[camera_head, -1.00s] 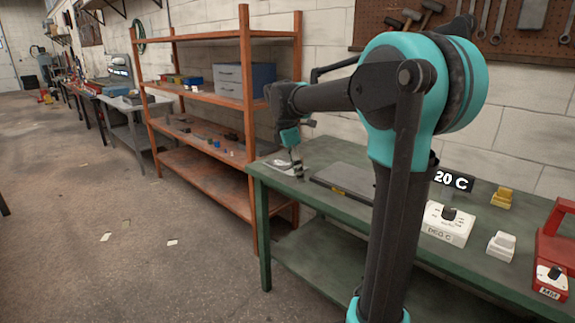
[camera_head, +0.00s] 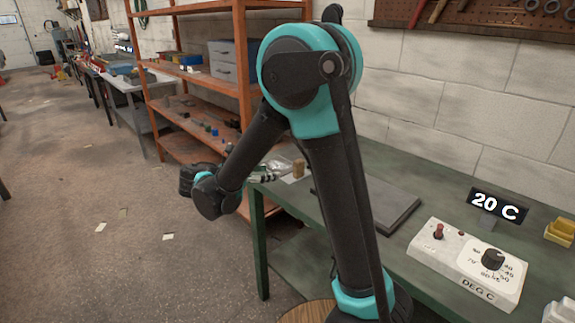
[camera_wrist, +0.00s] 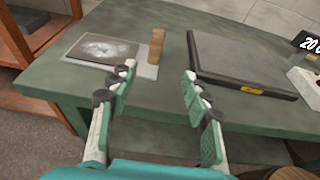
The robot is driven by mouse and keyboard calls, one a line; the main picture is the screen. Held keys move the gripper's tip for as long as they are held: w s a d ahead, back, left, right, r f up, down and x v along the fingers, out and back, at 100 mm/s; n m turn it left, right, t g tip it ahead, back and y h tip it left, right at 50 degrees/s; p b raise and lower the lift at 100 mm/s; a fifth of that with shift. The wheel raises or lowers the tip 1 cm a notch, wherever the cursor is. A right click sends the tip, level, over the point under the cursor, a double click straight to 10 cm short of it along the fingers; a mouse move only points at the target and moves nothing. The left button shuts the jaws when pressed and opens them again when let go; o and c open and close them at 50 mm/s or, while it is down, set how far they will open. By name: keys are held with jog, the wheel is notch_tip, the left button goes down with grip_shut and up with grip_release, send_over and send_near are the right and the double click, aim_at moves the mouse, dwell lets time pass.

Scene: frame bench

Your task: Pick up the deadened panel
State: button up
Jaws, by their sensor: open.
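A thin light-grey sheet with a dark, mottled shiny pad on it, which looks like the deadened panel (camera_wrist: 148,71), lies flat on the green bench's left end. The panel also shows small in the head view (camera_head: 292,180), partly behind my arm. My gripper (camera_wrist: 159,75) is open and empty, with its fingers pointing at the bench. The panel is beyond the fingertips, mostly to their left. I cannot tell the height of the gripper above the bench.
A dark flat slab (camera_wrist: 240,62) with a yellow label lies right of the panel. A white control box (camera_head: 466,262) and a 20 C display (camera_head: 497,205) stand further right. An orange shelf (camera_head: 242,90) stands at the bench's left. Bench top (camera_wrist: 150,105) before the panel is clear.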

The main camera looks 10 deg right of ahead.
aim_at(295, 168)
jog(key=x, duration=1.1)
jog(key=shift+w+d+f, duration=0.1)
jog(key=shift+w+d, duration=0.1)
jog(key=shift+w+a+x, duration=0.15)
jog(key=shift+x, duration=1.2)
jog(key=shift+w+a+x, duration=0.1)
jog(key=shift+w+x, duration=0.05)
jog(key=shift+x, duration=1.15)
jog(key=shift+c, duration=0.5)
grip_shut()
